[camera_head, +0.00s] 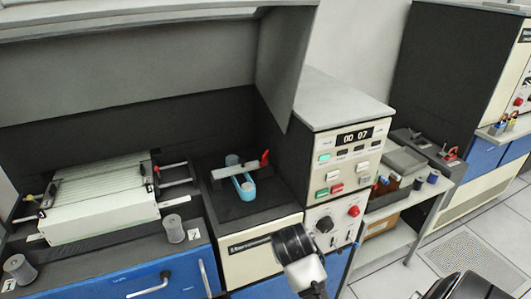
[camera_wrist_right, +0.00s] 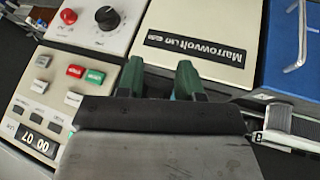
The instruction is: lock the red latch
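The red latch (camera_head: 265,158) is a small upright red tab at the right end of a grey bar (camera_head: 235,168), in the dark recess of the middle machine. A light blue looped piece (camera_head: 243,187) passes under the bar. Whether the latch is locked cannot be told. In the right wrist view, my right gripper (camera_wrist_right: 160,79) shows two dark green fingertips with a gap between them, over the machine's front. It holds nothing visible. In the head view, a black and white part of my arm shows low in the middle, fingers not discernible. My left gripper is not in view.
A card tray (camera_head: 100,202) stands left of the recess, near grey cylinders (camera_head: 173,229). A control panel (camera_head: 338,165) with buttons and a counter rises on the right. A grey hood (camera_head: 150,60) overhangs the recess. A shelf cart (camera_head: 395,240) stands further right.

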